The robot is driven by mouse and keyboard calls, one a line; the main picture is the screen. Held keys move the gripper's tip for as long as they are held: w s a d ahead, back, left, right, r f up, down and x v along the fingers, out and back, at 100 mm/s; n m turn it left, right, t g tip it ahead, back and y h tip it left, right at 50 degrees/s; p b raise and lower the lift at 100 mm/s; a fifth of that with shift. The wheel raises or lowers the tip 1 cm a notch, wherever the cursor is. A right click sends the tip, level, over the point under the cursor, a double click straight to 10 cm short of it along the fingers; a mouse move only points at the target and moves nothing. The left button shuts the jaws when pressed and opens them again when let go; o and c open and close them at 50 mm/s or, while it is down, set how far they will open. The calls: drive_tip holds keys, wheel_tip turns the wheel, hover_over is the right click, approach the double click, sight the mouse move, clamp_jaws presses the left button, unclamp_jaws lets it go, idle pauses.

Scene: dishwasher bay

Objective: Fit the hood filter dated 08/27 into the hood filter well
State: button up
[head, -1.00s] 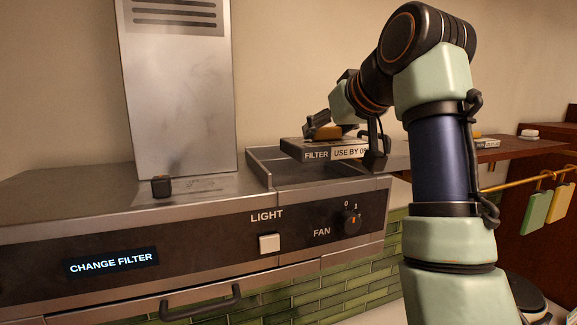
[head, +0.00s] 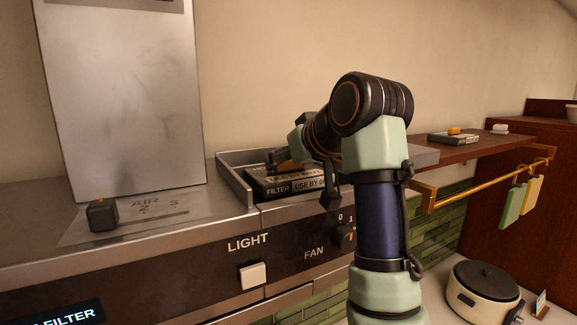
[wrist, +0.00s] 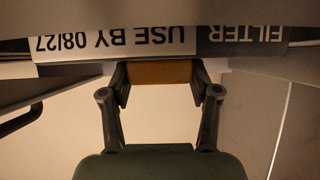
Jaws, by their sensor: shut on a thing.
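The hood filter (head: 278,189) is a dark flat block with a white label; the wrist view shows the label upside down as "USE BY 08/27" (wrist: 120,42). My gripper (head: 290,166) is shut on its orange-brown handle, which shows between the fingers in the wrist view (wrist: 160,73). The hood filter well (head: 231,160) is a raised-rim metal recess on top of the hood. The filter is low at the well, its front face and label still showing near the front edge. My arm hides its right end, and I cannot tell whether it touches the well floor.
Another dark filter (head: 453,139) with a yellow handle lies on the wooden shelf (head: 480,150) at right. The fan knob (head: 343,238) is below the well. A cooker (head: 482,292) stands lower right.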

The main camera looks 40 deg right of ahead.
drive_tip(key=shift+f, duration=0.45)
drive_tip(key=shift+f, duration=0.15)
drive_tip(key=o, duration=1.4)
drive_tip(key=b+v, duration=0.3)
drive_tip(key=v, duration=0.9)
